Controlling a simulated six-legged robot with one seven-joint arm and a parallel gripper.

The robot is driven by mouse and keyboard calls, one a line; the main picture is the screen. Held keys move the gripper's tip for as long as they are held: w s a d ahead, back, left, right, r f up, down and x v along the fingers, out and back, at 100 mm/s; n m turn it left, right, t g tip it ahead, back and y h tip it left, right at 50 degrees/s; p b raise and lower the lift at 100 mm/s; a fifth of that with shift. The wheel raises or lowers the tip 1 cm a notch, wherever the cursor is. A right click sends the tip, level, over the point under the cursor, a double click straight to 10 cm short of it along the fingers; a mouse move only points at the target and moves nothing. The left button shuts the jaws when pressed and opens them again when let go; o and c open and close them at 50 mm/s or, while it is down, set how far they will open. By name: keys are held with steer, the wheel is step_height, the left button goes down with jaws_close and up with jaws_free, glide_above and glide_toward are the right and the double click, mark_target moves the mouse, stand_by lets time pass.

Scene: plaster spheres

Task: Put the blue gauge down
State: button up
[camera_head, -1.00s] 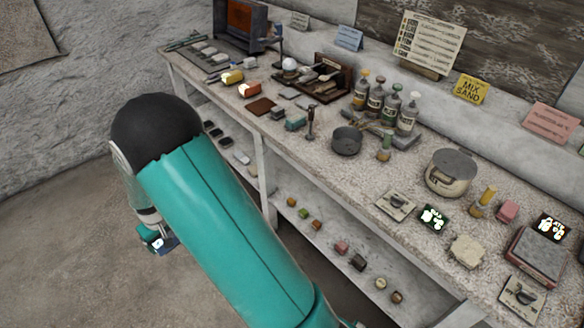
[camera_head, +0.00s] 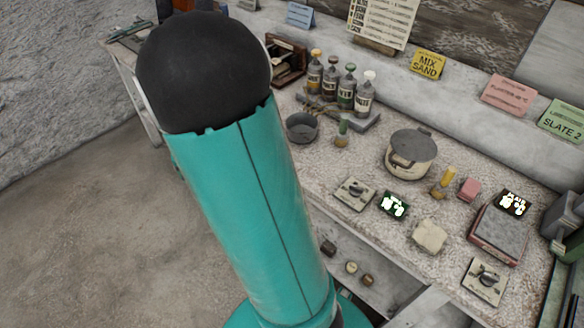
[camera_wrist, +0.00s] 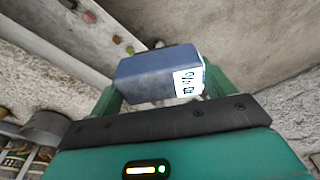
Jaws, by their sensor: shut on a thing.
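The blue gauge (camera_wrist: 145,75) is a dark blue block with a white marked label on its right end, seen in the wrist view. My gripper (camera_wrist: 155,88) is shut on it, with a green finger on each side. The gauge is held off any surface, as far as the wrist view shows. In the head view my teal arm and its black joint cover the left middle, and the gripper and gauge are hidden behind them.
A speckled workbench (camera_head: 352,222) runs along the wall. It holds several bottles (camera_head: 346,88), a dark pan (camera_head: 302,127), a lidded pot (camera_head: 410,153), a scale (camera_head: 498,236) and small dials. A lower shelf (camera_head: 385,282) carries small blocks. Open floor (camera_head: 90,240) lies at left.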

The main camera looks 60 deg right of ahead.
steer(key=s+d+r+m, duration=0.3)
steer(key=s+m, duration=0.1)
steer(key=s, duration=0.5)
steer(key=s+d+r+m+g, duration=0.1)
steer(key=s+d+r+m, duration=0.25)
steer(key=s, duration=0.55)
steer(key=s+d+r+m, duration=0.3)
steer(key=s+r+m, duration=0.1)
steer(key=s, duration=0.5)
steer(key=shift+m+g+h, duration=0.25)
steer(key=shift+g+h, duration=0.05)
steer(key=shift+h, duration=0.1)
steer(key=w+d+f, duration=0.1)
steer(key=d+f, duration=0.2)
steer(key=d, duration=0.1)
steer(key=w+d+f, duration=0.1)
steer(key=d+f, duration=0.2)
steer(key=d, duration=0.1)
steer(key=w+d+f, duration=0.1)
steer(key=d+f, duration=0.2)
steer(key=d, duration=0.1)
steer(key=shift+w+d+f, duration=0.1)
steer(key=shift+d+f, duration=0.5)
steer(key=shift+f, duration=1.55)
